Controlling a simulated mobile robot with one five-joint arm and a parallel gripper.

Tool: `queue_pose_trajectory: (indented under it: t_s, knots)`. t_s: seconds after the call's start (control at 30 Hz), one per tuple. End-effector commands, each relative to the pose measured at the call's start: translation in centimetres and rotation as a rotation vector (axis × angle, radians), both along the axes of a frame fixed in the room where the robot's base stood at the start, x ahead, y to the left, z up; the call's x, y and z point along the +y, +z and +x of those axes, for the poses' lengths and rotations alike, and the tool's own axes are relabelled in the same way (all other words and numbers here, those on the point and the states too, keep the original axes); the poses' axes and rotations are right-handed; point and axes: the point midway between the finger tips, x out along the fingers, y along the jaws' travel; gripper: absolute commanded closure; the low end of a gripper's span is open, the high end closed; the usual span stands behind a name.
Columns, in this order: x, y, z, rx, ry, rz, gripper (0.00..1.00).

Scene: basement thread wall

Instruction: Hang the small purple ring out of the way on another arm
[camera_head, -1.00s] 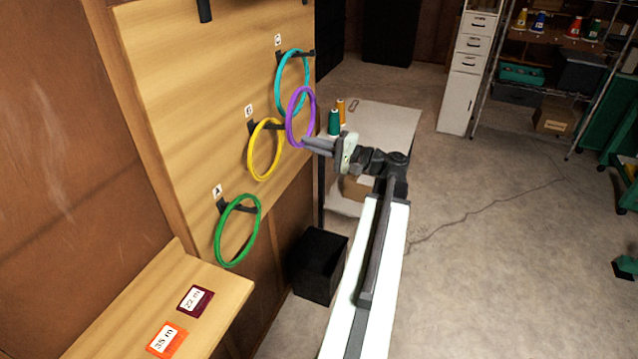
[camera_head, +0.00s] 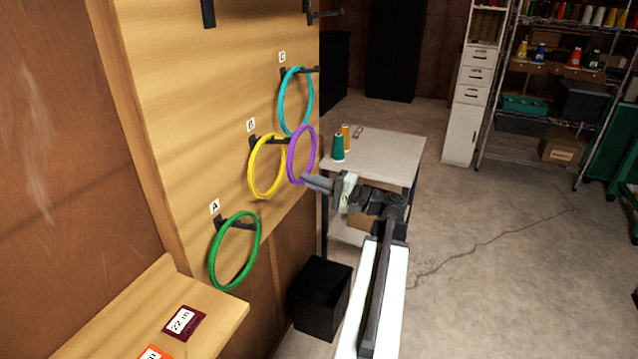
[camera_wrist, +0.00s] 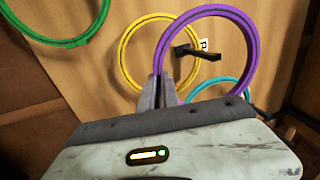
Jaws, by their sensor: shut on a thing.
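My gripper (camera_head: 307,181) is shut on the lower part of the small purple ring (camera_head: 314,150) and holds it upright off the board. The purple ring is large in the wrist view (camera_wrist: 252,50), rising from my fingertips (camera_wrist: 164,82). The dark arm B (camera_head: 272,141) has the yellow ring (camera_head: 251,178) hanging on it. In the wrist view, arm B's tip (camera_wrist: 208,55) shows within the purple ring's outline; I cannot tell whether it passes through. A teal ring (camera_head: 281,100) hangs on arm C (camera_head: 306,70), and a green ring (camera_head: 257,250) on arm A (camera_head: 236,225).
An empty-looking dark arm (camera_head: 325,14) is at the board's top right. A ledge (camera_head: 225,318) with label cards juts out at lower left. A small table (camera_head: 395,150) with thread cones stands behind my gripper. A black bin (camera_head: 322,290) is below the board.

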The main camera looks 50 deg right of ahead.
Motion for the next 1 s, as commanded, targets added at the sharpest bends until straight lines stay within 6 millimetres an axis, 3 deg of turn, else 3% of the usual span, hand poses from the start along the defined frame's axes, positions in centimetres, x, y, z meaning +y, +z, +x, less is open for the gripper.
queue_pose_trajectory:
  t_s: [0.27, 0.77, 0.83, 1.0]
  knots:
    - [0.2, -0.3, 1.0, 0.0, -0.001, 0.0, 1.0]
    - [1.6, -1.3, 6.9, 0.0, -0.001, 0.0, 1.0]
    - [1.6, -2.6, 6.7, 0.0, -0.003, 0.0, 1.0]
    - [1.6, -3.5, 6.7, 0.0, -0.003, 0.0, 1.0]
